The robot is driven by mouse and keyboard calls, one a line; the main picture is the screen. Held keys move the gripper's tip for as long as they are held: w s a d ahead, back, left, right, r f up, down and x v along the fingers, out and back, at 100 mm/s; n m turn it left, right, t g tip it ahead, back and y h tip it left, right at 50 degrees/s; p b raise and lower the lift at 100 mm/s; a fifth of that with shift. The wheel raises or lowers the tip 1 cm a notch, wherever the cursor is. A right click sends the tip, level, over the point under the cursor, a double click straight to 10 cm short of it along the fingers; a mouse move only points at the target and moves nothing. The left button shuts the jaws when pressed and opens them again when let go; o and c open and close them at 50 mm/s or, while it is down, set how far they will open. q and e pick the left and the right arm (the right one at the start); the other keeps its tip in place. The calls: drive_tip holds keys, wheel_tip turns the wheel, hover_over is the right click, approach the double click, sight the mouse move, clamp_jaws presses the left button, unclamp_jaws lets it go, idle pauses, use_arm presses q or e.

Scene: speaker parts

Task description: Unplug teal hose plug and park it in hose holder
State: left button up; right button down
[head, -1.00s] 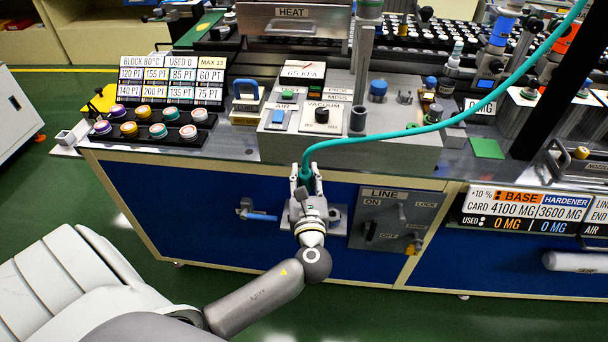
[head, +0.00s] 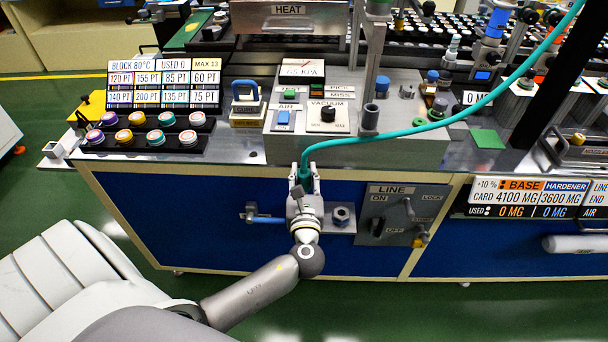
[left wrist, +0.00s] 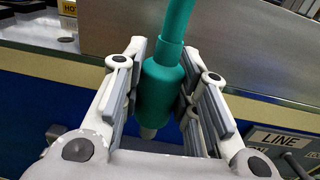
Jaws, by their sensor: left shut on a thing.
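The teal hose plug (left wrist: 162,85) is between the fingers of my left gripper (left wrist: 165,95), which is shut on it. Its pale tip shows below the teal body, clear of any socket in the left wrist view. In the head view my left gripper (head: 303,178) holds the plug upright before the blue front panel, just below the bench edge. The teal hose (head: 430,127) rises from it and runs right across the console. A hex fitting (head: 341,215) on a grey plate shows bare, right of my gripper. I cannot tell which part is the hose holder. My right gripper is out of view.
A grey upright tube (head: 369,118) stands on the console's front right. The console (head: 400,150) overhangs close behind the plug. The LINE switch panel (head: 398,214) is to the right. A blue-handled valve (head: 262,216) sticks out to the left.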

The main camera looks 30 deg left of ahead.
use_arm(q)
drive_tip(key=shift+f+b, duration=1.9)
drive_tip(key=shift+f, duration=1)
drive_tip(key=shift+p, duration=0.55)
drive_tip(key=shift+f+b, duration=0.45)
drive_tip(key=shift+f, duration=0.05)
drive_tip(key=shift+f+b, duration=1.05)
drive_tip(key=shift+f, duration=0.45)
drive_tip(key=o, duration=1.1)
